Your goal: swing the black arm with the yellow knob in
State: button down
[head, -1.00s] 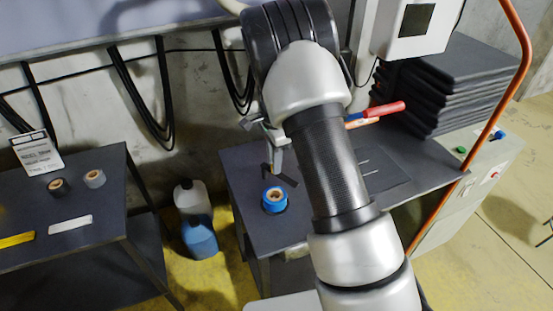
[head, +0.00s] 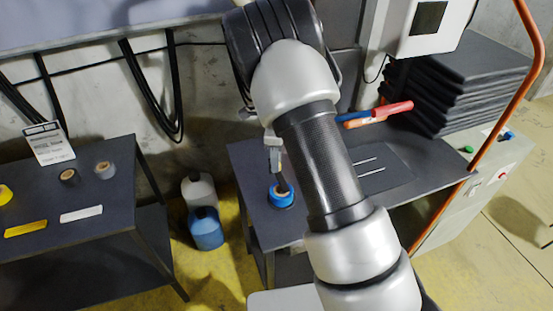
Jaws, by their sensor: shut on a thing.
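My gripper (head: 275,157) shows only in part, low behind my own forearm and wrist, over the left part of the dark work table (head: 247,158). It is shut, and a dark slim piece (head: 282,180), which looks like the black arm, shows just below it. I cannot make out the yellow knob; it is hidden by the gripper or too small to tell. A blue tape roll with a tan core (head: 283,198) lies on the table directly below, overlapping the dark piece in the picture.
My forearm covers the table's middle. Blue and red-handled tools (head: 385,110) lie behind it, near a stack of dark sheets (head: 460,85). An orange pipe (head: 500,105) rises at right. Blue and white jugs (head: 205,228) stand in the gap beside the left table (head: 105,225).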

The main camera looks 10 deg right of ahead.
jog(key=c, duration=1.6)
grip_release()
jog(key=shift+o, duration=0.2)
notch_tip(320, 180, up, 18)
jog(key=shift+f, duration=0.25)
jog(key=s+d+r+n+t+y, duration=0.1)
jog(key=s+d+r+n, duration=0.1)
jog(key=s+r+n, duration=0.45)
jog(key=s+d+r+n+t, duration=0.1)
jog(key=s+r+n+t, duration=0.1)
jog(key=s+n, duration=0.5)
jog(key=s+d+r+n+t, duration=0.1)
jog(key=s+n, duration=0.6)
jog(key=s, duration=0.8)
notch_tip(320, 180, up, 2)
jog(key=shift+s+r+t+h, duration=0.2)
jog(key=shift+t+h, duration=0.2)
jog(key=shift+t, duration=0.3)
